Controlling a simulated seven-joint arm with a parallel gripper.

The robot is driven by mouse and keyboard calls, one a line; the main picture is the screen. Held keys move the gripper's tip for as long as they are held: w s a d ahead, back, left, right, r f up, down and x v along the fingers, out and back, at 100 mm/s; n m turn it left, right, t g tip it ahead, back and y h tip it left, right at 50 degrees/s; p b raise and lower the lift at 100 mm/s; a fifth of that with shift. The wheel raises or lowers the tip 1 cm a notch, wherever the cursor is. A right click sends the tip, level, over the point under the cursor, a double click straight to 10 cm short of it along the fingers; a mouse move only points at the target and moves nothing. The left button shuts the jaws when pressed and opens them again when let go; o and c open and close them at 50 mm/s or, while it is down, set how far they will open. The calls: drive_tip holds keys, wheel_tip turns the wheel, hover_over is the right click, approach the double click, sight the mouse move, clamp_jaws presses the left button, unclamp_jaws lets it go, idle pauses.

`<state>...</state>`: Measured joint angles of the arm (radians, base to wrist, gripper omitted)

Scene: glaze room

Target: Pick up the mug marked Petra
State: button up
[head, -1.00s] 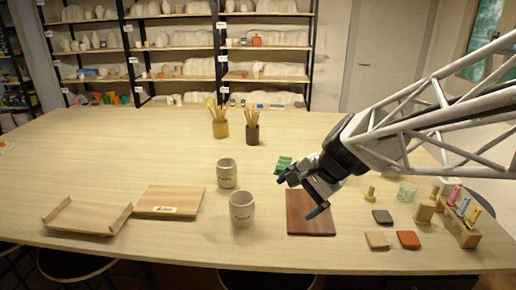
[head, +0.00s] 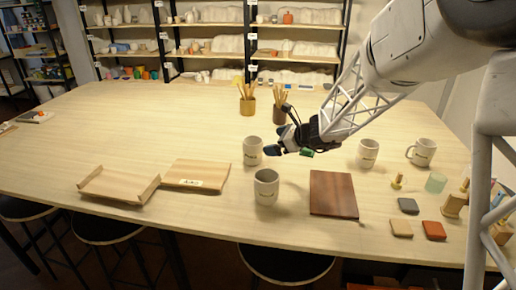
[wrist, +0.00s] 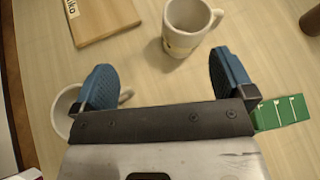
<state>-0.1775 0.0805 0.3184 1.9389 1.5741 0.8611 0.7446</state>
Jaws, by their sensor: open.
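Several grey-white mugs stand upright on the table, each with a name mark too small or blurred to read, so I cannot tell which is Petra. In the head view one mug (head: 252,152) is just left of my gripper (head: 279,141) and another mug (head: 266,190) is in front. A third mug (head: 367,155) and a mug with a visible handle (head: 424,153) stand at the right. In the wrist view my gripper (wrist: 165,78) is open and empty. The left mug (wrist: 187,22) shows ahead of the fingers, and the front mug (wrist: 63,113) is partly hidden behind one finger.
A labelled light board (head: 196,172), a wooden tray (head: 118,188) and a dark board (head: 333,193) lie along the front. A green item (head: 306,153) is beside my gripper. Two tool cups (head: 247,106) (head: 278,114) stand behind. Small tiles (head: 408,205) lie at the right.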

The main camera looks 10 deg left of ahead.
sight(256, 142)
drive_tip(key=w+a+f+m+t, duration=0.1)
drive_tip(key=w+a+f+m, duration=0.1)
drive_tip(key=w, duration=0.3)
drive_tip(key=shift+a+f+m+y, duration=0.15)
drive_tip(key=shift+f+m+y, duration=0.25)
drive_tip(key=shift+f+m, duration=0.15)
drive_tip(key=shift+x, duration=1.3)
drive_tip(key=shift+f+x, duration=0.2)
drive_tip(key=shift+x, duration=2.4)
drive_tip(key=c, duration=0.9)
